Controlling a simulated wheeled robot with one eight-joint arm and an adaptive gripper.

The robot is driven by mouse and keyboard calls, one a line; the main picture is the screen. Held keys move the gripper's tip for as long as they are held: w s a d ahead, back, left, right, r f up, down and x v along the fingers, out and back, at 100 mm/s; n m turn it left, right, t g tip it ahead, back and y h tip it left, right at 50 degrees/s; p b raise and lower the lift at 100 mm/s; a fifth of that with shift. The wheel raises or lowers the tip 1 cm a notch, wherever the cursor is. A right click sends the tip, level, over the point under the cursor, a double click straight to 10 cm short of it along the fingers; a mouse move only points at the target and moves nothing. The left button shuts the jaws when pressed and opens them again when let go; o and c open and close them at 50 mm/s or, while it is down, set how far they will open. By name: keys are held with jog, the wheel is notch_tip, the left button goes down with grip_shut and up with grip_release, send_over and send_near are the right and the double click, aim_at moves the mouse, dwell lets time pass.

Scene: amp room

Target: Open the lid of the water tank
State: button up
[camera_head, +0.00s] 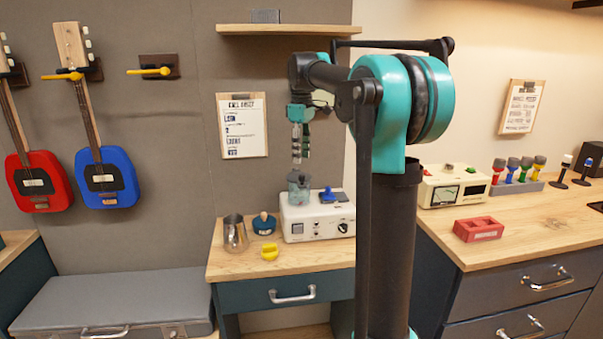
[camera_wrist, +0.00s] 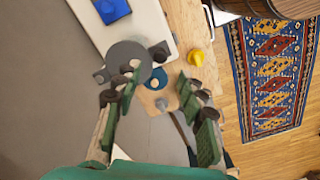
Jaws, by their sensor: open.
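A small grey tank (camera_head: 299,188), apparently the water tank, stands at the left end of a white machine (camera_head: 318,222) on the wooden desk. In the wrist view a round grey top (camera_wrist: 127,56) with a small tab at its left edge shows; it looks closed, but the lid's seam is too small to tell. My gripper (camera_head: 300,160) points down just above the tank. In the wrist view my gripper (camera_wrist: 160,82) is open with nothing between its green-padded fingers. The left finger overlaps the grey top's near edge; I cannot tell whether they touch.
A blue part (camera_head: 328,195) sits on the machine beside the tank. A metal pitcher (camera_head: 235,235), a blue round piece with a wooden knob (camera_head: 264,224) and a yellow object (camera_head: 269,252) stand on the desk's left part. A wall shelf (camera_head: 284,30) hangs above.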

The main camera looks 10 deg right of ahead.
notch_tip(320, 180, down, 7)
jog(key=shift+r, duration=0.1)
jog(key=shift+c, duration=0.3)
grip_shut()
